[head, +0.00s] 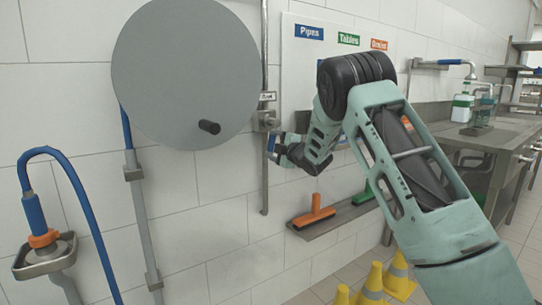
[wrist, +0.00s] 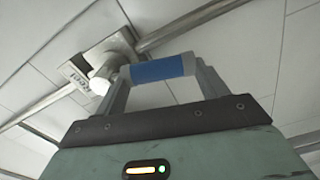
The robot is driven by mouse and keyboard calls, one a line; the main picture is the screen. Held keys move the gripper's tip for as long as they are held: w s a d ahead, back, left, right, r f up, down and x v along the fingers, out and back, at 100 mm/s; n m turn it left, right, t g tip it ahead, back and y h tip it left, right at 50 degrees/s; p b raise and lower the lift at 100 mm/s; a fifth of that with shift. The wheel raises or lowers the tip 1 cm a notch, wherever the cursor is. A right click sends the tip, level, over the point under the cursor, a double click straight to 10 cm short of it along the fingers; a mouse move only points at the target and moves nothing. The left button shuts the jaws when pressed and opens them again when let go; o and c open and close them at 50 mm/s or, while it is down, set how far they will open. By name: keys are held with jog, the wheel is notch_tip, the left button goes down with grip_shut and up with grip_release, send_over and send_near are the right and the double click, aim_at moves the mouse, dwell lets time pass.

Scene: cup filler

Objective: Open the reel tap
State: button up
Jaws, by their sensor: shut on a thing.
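The reel tap (head: 266,119) sits on a thin vertical pipe on the wall, just right of the big grey hose reel disc (head: 185,72). A small "Reel" label (head: 267,96) is above it. In the wrist view the tap body (wrist: 113,52) is on the pipe, with a blue-sleeved lever (wrist: 157,69) beside it. My gripper (head: 273,147) is at the lever, just below the tap body. The lever's exact angle to the pipe is hard to tell.
A board with "Pipes" (head: 309,32) and "Tables" labels hangs behind my arm. An orange squeegee (head: 314,212) is at a low wall rail. Yellow cones (head: 372,282) stand on the floor below. A blue hose (head: 82,195) hangs at left; a steel counter (head: 470,137) is at right.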

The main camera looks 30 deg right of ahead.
jog(key=shift+d+f+n+b, duration=0.25)
jog(key=shift+d+n+b, duration=0.3)
jog(key=shift+n+b, duration=0.35)
jog(key=o, duration=1.4)
jog(key=shift+r, duration=0.1)
jog(key=s, duration=1.7)
jog(key=shift+s+d, duration=0.25)
jog(key=shift+d, duration=0.1)
